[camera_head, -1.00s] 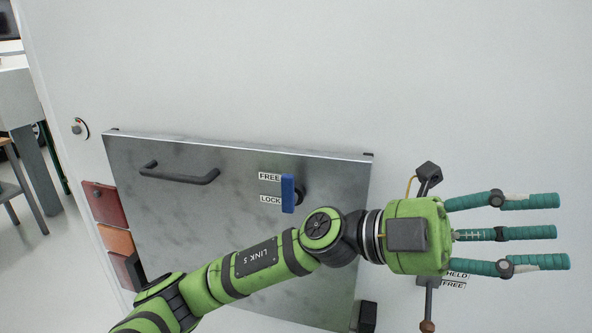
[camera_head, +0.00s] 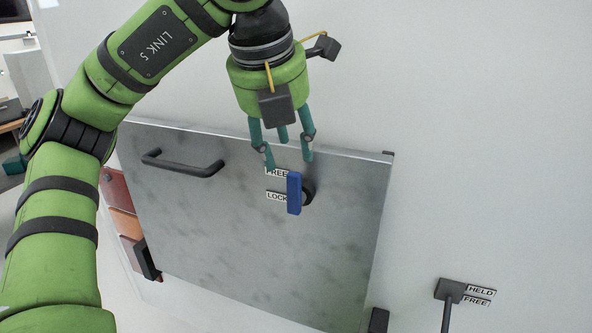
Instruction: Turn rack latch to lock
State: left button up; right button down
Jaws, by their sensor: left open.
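The rack latch is a blue handle (camera_head: 294,193) on a dark round pivot, on a grey metal panel (camera_head: 220,235). The handle stands roughly upright beside two labels, FREE (camera_head: 278,172) above and LOCK (camera_head: 277,197) below. My left gripper (camera_head: 287,160) is open, its teal fingers pointing down just above the handle's top end. The fingers partly cover the FREE label. I cannot tell whether they touch the handle. My right gripper is not in view.
A dark bar handle (camera_head: 183,164) is fixed at the panel's upper left. A separate lever (camera_head: 449,294) with HELD and FREE labels (camera_head: 480,295) is on the white wall at right. Red and orange pieces (camera_head: 121,207) sit at the panel's left edge. The wall above right is clear.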

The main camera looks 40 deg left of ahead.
aim_at(293, 174)
pick_arm(q)
jog(key=b+x, duration=0.1)
jog(key=x, duration=0.5)
jog(key=shift+w+f, duration=0.1)
jog(key=shift+f, duration=0.15)
